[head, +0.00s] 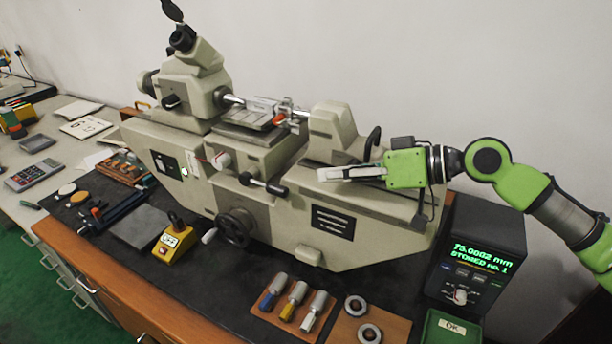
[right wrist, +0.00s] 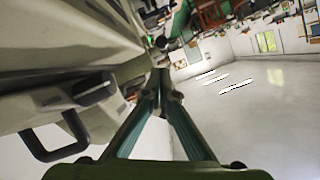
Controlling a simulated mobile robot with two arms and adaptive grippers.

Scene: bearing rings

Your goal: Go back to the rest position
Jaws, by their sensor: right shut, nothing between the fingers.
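My right gripper (head: 322,174) reaches in from the right in the head view, in front of the right part of a large beige measuring machine (head: 270,205). Its fingers point left and are closed with nothing between them. In the right wrist view the two fingers (right wrist: 163,90) meet at their tips. Two bearing rings (head: 355,305) (head: 369,334) lie on a brown board at the front right of the bench. My left gripper is not in view.
A display box (head: 475,258) reads 75.0002 mm, with a green OK tray (head: 452,330) in front. Several plug gauges (head: 295,300) lie on a board. A yellow box (head: 172,245) stands front left. A black handle (right wrist: 75,130) is close to my gripper. A wall is behind.

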